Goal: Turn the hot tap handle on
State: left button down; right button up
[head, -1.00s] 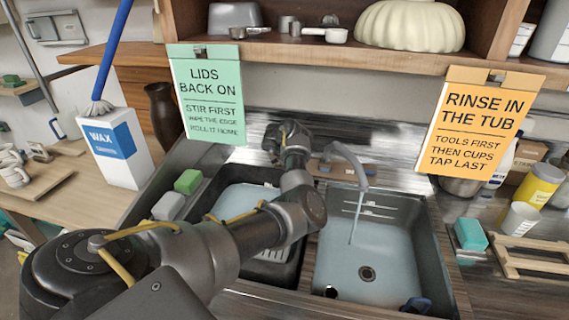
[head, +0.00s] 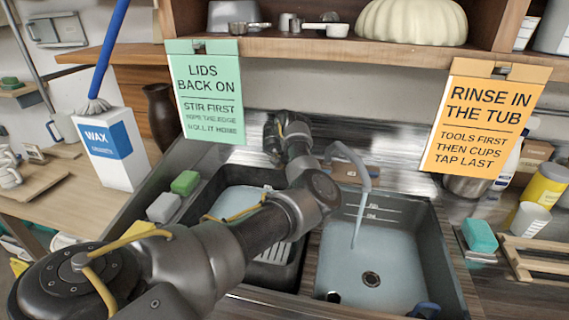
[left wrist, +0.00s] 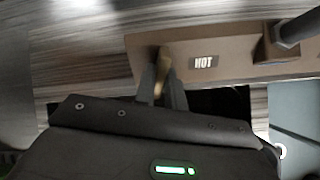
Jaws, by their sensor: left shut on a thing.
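The hot tap handle (left wrist: 161,72) is a small brass-coloured lever on the brown tap plate (left wrist: 228,72), left of the HOT label (left wrist: 204,61) in the left wrist view. My left gripper (left wrist: 162,84) is shut on it, one dark finger on each side. In the head view my left arm reaches over the dark left basin, and its wrist hides the handle and fingers. The grey tap spout (head: 350,160) arches over the right basin, with a stream of water (head: 357,220) falling from it. My right gripper is not in view.
The right basin (head: 425,230) holds some water. A green sponge (head: 185,182) and a grey one (head: 163,208) lie left of the sinks. A WAX box (head: 112,150) stands farther left. Two hanging signs and a wooden shelf (head: 300,47) are above the counter.

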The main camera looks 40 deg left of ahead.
pick_arm(q)
jog(key=shift+f, duration=0.1)
jog(key=c, duration=1.5)
grip_release()
jog(key=shift+o, duration=0.2)
jog(key=p+v, duration=0.2)
jog(key=v, duration=0.9)
